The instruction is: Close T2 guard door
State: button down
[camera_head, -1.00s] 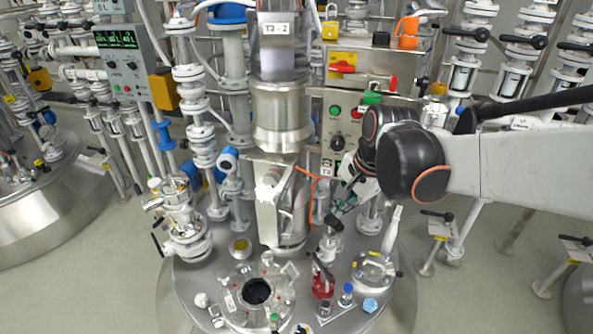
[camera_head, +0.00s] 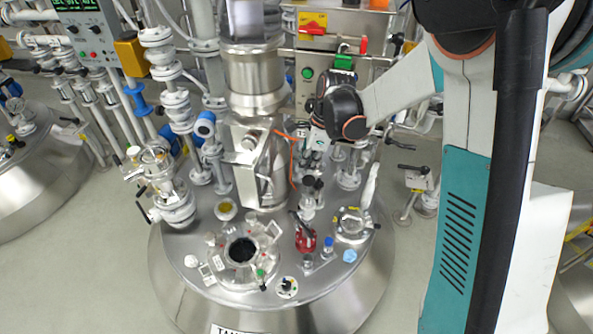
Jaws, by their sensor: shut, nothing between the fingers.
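The T2 guard door (camera_head: 247,168) is a bare metal panel on the housing below the thick steel agitator column (camera_head: 256,80), above the middle of the round vessel lid. The panel stands at an angle to the housing, with a dark gap beside its right edge, so it looks open. An orange cable hangs just right of it. My gripper (camera_head: 309,163) is right of the door, below my black wrist, and appears apart from the door. It is shut and empty. Its fingertips are small and hard to tell from the fittings behind.
The vessel lid carries an open round port (camera_head: 241,250), a red fitting (camera_head: 305,240), a sight glass (camera_head: 352,224) and white valve piping (camera_head: 172,195) at left. A control box (camera_head: 325,75) stands behind my wrist.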

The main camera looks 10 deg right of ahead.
jog(key=w+a+f+b, duration=0.1)
jog(key=a+f+b, duration=0.2)
jog(key=a+f, duration=0.3)
jog(key=shift+f+b, duration=0.35)
jog(key=shift+f, duration=0.8)
jog(key=shift+a, duration=0.15)
